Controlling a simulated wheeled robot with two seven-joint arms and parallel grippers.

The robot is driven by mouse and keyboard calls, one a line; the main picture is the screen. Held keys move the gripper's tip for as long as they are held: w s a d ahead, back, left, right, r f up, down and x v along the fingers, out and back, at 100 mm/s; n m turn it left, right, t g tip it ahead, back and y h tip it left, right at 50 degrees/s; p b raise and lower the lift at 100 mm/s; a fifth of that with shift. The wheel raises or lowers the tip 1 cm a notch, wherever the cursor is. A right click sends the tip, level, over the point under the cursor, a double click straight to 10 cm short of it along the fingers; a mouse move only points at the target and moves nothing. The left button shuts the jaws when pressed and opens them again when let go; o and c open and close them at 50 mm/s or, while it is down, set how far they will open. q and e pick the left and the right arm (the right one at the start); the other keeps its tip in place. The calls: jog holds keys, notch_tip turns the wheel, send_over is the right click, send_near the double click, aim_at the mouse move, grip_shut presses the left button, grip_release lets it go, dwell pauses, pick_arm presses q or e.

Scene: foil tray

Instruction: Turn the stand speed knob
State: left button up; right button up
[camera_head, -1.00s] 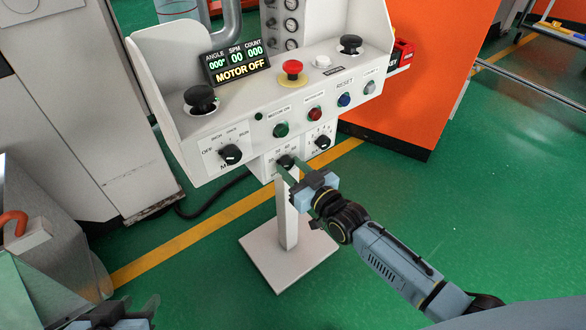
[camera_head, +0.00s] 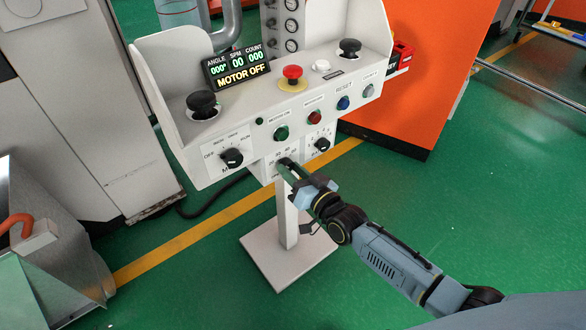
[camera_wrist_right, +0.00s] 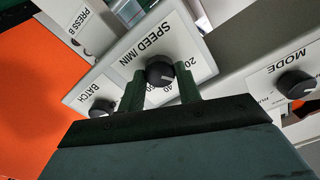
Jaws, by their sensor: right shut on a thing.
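The black stand speed knob (camera_wrist_right: 160,70) sits on a white plate marked SPEED /MIN (camera_wrist_right: 150,45), on the small lower box of the white control stand. My right gripper (camera_wrist_right: 159,84) is shut on this knob, one green finger on each side of it. In the head view my right gripper (camera_head: 286,168) reaches the lower box from the lower right, and its fingers mostly hide the knob. My left gripper is not in view.
The mode knob (camera_head: 231,157) and batch knob (camera_head: 322,144) flank the speed knob closely. The console (camera_head: 200,150) also carries coloured buttons, a red emergency button (camera_head: 292,72) and a display (camera_head: 237,66) reading MOTOR OFF. The green floor (camera_head: 440,220) is open at right.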

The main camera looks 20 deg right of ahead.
jog(key=shift+m, duration=0.4)
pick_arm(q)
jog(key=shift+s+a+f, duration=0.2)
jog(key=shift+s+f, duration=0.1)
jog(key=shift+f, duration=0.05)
pick_arm(e)
jog(key=shift+m, duration=0.9)
jog(key=o, duration=1)
jog(key=shift+s, duration=0.1)
jog(key=shift+s+d+p, duration=0.1)
jog(key=shift+s+p, duration=0.1)
jog(key=shift+p, duration=0.1)
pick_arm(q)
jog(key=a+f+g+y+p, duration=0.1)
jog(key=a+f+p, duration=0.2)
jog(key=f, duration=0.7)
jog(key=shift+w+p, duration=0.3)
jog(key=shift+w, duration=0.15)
pick_arm(e)
jog(key=v, duration=1.2)
jog(key=shift+s, duration=0.35)
